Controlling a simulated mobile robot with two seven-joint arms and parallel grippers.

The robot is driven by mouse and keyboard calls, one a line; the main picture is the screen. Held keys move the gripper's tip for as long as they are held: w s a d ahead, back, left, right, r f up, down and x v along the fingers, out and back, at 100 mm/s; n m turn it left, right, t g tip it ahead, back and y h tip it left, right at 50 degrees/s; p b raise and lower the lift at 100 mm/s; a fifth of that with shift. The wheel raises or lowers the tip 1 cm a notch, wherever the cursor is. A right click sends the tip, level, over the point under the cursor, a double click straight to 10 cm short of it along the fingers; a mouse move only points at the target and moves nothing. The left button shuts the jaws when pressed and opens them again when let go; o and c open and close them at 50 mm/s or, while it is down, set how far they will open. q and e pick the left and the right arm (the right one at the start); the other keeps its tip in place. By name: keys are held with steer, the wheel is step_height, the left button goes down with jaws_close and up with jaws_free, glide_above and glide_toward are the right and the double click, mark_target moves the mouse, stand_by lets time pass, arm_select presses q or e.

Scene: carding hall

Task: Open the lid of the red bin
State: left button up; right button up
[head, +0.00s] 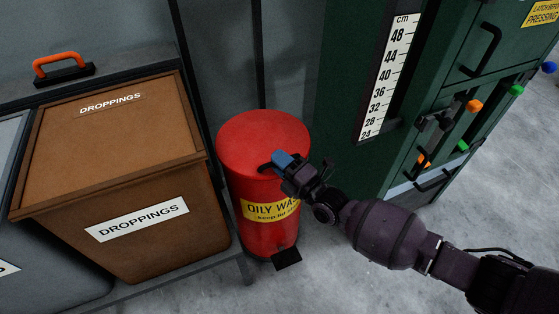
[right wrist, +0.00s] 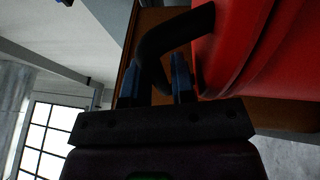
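The red bin (head: 236,205) stands upright on the floor, with a yellow "OILY WA..." label partly hidden by my right arm. Its round red lid (head: 255,135) lies flat on top, closed. A black handle (head: 265,167) sits at the lid's front edge. My right gripper (head: 281,160) is at this handle, coming from the right. In the right wrist view, the blue fingers are apart, with the black handle (right wrist: 152,62) reaching between them and the red bin (right wrist: 260,50) close by. A gap shows beside the handle, so the gripper looks open. My left gripper is out of view.
A brown "DROPPINGS" bin (head: 165,240) stands close on the left. A green machine cabinet (head: 345,140) with a cm scale, black handles and coloured knobs stands behind right. A black pedal (head: 287,258) juts from the red bin's base. Floor is clear at lower middle.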

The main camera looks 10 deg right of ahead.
steer(key=shift+c, duration=0.5)
jaws_close()
